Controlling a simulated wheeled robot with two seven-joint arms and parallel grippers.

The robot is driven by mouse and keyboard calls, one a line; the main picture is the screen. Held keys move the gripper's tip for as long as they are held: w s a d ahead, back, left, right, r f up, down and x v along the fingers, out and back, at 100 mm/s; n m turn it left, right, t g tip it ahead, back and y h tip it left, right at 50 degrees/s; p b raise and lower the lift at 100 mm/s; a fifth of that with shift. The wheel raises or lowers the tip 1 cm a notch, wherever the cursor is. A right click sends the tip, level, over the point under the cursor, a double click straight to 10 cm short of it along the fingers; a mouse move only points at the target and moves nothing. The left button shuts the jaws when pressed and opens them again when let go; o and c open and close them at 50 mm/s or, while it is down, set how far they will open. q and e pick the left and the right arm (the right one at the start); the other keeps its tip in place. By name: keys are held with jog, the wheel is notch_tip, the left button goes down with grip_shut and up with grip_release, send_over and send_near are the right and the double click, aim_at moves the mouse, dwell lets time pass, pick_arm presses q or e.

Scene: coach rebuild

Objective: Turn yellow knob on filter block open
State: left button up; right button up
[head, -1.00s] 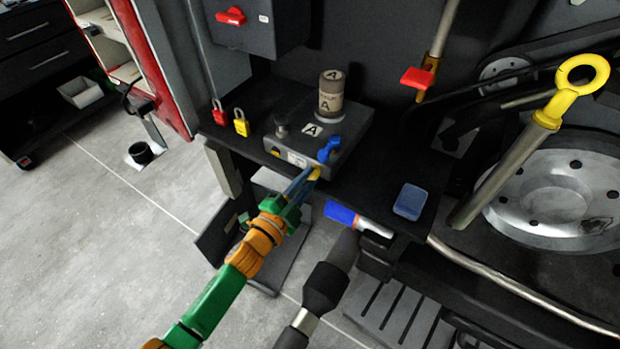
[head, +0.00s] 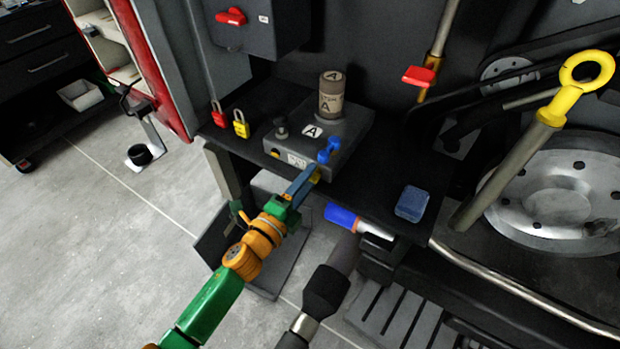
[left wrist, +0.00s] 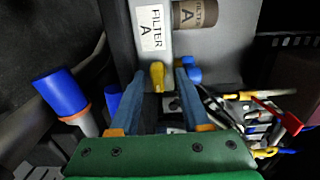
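The grey filter block (head: 345,135) sits on the dark shelf, with a white "A" label on top. Its yellow knob (left wrist: 157,75) points between my left fingers in the left wrist view; in the head view the fingers mostly hide it. My left gripper (head: 312,174) reaches the block's front from below. In the left wrist view the gripper (left wrist: 161,78) is open, one finger on each side of the yellow knob with small gaps. A blue knob (head: 328,150) is close by; it also shows beside the right-hand finger in the left wrist view (left wrist: 194,74). My right gripper is not in view.
A brown filter canister (head: 332,92) stands on the block. Red (head: 218,114) and yellow (head: 241,123) padlocks stand to its left. A blue-capped tube (head: 343,215) and a blue box (head: 412,203) are to the right.

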pick_arm(q)
jog(key=shift+f, duration=0.25)
jog(key=p+v, duration=0.2)
jog(key=v, duration=0.7)
jog(key=shift+r, duration=0.1)
